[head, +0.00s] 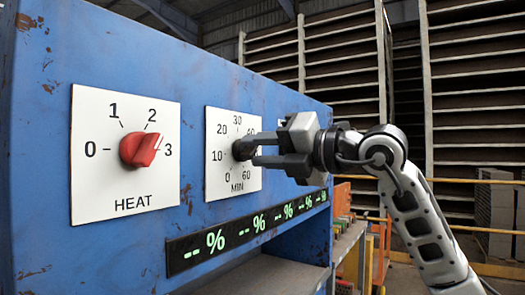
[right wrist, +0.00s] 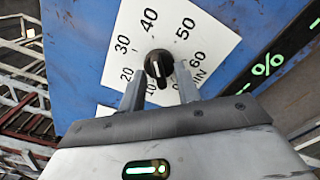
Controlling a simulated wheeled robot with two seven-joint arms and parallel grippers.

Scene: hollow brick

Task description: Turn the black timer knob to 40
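The black timer knob (head: 243,150) sits on a white MIN dial plate (head: 218,178) marked 0 to 60, on the blue panel. It also shows in the right wrist view (right wrist: 158,65), where the 40 mark lies at the top of the dial. A short white line shows on the knob, but the number it points to is hard to read. My right gripper (head: 250,150) is at the knob, one finger on each side. In the right wrist view my right gripper (right wrist: 159,78) looks open, with small gaps beside the knob. My left gripper is not in view.
A red HEAT knob (head: 139,149) on its own white plate (head: 90,190) is left of the timer. A black display strip (head: 245,229) with green percent signs runs below. A grey shelf (head: 265,272) lies under the panel. Tall racks (head: 475,90) stand behind.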

